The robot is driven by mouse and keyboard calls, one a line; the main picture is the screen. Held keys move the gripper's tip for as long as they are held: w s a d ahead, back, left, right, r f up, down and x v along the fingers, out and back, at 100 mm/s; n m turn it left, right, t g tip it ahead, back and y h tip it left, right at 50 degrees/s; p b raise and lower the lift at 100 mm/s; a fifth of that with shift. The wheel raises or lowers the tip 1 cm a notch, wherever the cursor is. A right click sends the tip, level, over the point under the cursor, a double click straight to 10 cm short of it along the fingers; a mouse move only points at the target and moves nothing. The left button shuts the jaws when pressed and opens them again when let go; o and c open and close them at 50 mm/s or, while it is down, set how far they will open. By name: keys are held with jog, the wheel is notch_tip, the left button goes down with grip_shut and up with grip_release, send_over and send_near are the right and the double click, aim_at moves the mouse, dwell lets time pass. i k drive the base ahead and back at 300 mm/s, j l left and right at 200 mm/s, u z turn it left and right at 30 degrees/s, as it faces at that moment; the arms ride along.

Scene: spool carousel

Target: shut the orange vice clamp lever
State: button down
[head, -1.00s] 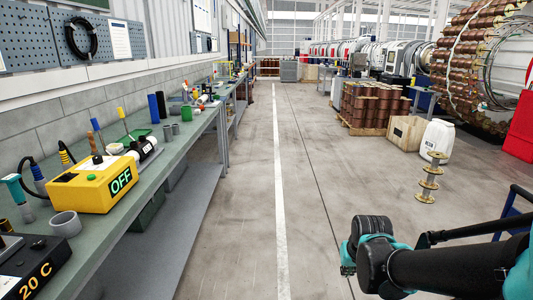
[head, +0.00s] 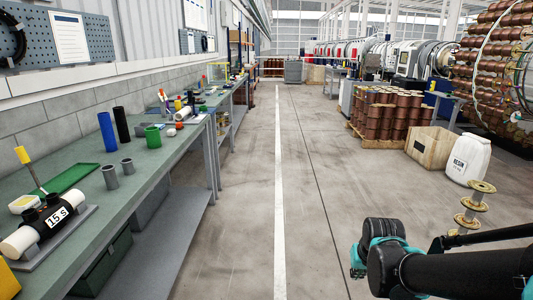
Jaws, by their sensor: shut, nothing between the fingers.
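I cannot clearly make out the orange vice clamp lever. Far along the workbench, a small cluster of red, orange and white items (head: 183,112) is too small to tell apart. My arm reaches in from the lower right, over the floor and well away from the bench. Its dark joints and teal parts show, but no gripper fingers can be seen.
The green workbench (head: 140,178) runs along the left, bearing a black fixture marked 15 s (head: 56,214), a green tray (head: 68,178) and cups. The aisle floor (head: 245,220) is clear.

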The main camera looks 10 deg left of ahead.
aim_at(161, 91)
jog(key=i+u, duration=0.2)
jog(key=i, duration=0.25)
jog(key=i+l+u, duration=0.25)
jog(key=i, duration=0.2)
jog(key=i+l+u, duration=0.2)
jog(key=i, duration=0.25)
jog(key=i+l+u, duration=0.2)
jog(key=i, duration=0.2)
